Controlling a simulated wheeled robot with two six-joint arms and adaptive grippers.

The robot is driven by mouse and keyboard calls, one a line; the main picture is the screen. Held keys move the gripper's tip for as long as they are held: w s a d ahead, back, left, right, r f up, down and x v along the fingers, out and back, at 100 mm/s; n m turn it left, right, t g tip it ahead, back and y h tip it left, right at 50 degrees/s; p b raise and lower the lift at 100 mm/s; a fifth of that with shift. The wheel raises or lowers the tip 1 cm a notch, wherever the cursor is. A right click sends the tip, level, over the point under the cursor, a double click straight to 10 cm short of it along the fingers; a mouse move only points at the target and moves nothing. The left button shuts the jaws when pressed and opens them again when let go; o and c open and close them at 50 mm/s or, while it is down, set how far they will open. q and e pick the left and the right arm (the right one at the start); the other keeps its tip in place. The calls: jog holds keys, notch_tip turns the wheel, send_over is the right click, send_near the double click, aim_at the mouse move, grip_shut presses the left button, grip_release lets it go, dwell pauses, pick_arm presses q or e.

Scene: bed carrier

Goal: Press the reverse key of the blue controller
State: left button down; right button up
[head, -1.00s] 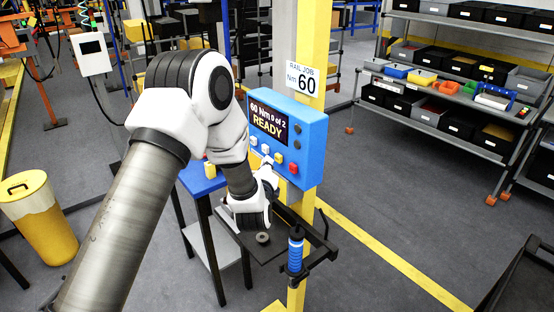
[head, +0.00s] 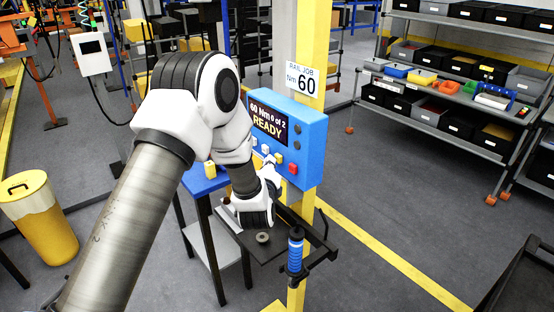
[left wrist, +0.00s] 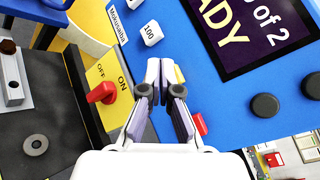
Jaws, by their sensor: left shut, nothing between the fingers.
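The blue controller (head: 311,127) is fixed to a yellow post, its screen (head: 268,122) reading "60 Nm 0 of 2 READY". My left gripper (head: 271,163) is shut and empty, close to this row. No key marked reverse is readable.
A red ON/OFF switch (left wrist: 102,93) is near the gripper on the post. Below is a dark tray (head: 268,252) with a grey ring (head: 263,237). A blue-handled tool (head: 296,250) hangs at its front. Shelves of bins (head: 450,85) stand at the right.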

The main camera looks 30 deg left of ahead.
pick_arm(q)
jog(key=shift+w+d, duration=0.2)
jog(key=shift+w, duration=0.25)
dwell(0.6)
jog(key=shift+s+a, duration=0.1)
jog(key=shift+s, duration=0.05)
pick_arm(e)
jog(key=shift+r, duration=0.1)
pick_arm(q)
jog(key=shift+s+a, duration=0.25)
jog(key=shift+s, duration=0.4)
pick_arm(e)
jog(key=shift+r, duration=0.15)
jog(key=shift+r+p, duration=0.6)
jog(key=shift+p, duration=0.25)
pick_arm(q)
jog(key=s, duration=0.1)
jog(key=s+a, duration=0.1)
jog(key=s, duration=0.1)
jog(key=s+a, duration=0.1)
jog(key=shift+s, duration=0.3)
jog(key=shift+f, duration=0.1)
pick_arm(e)
jog(key=shift+s, duration=0.1)
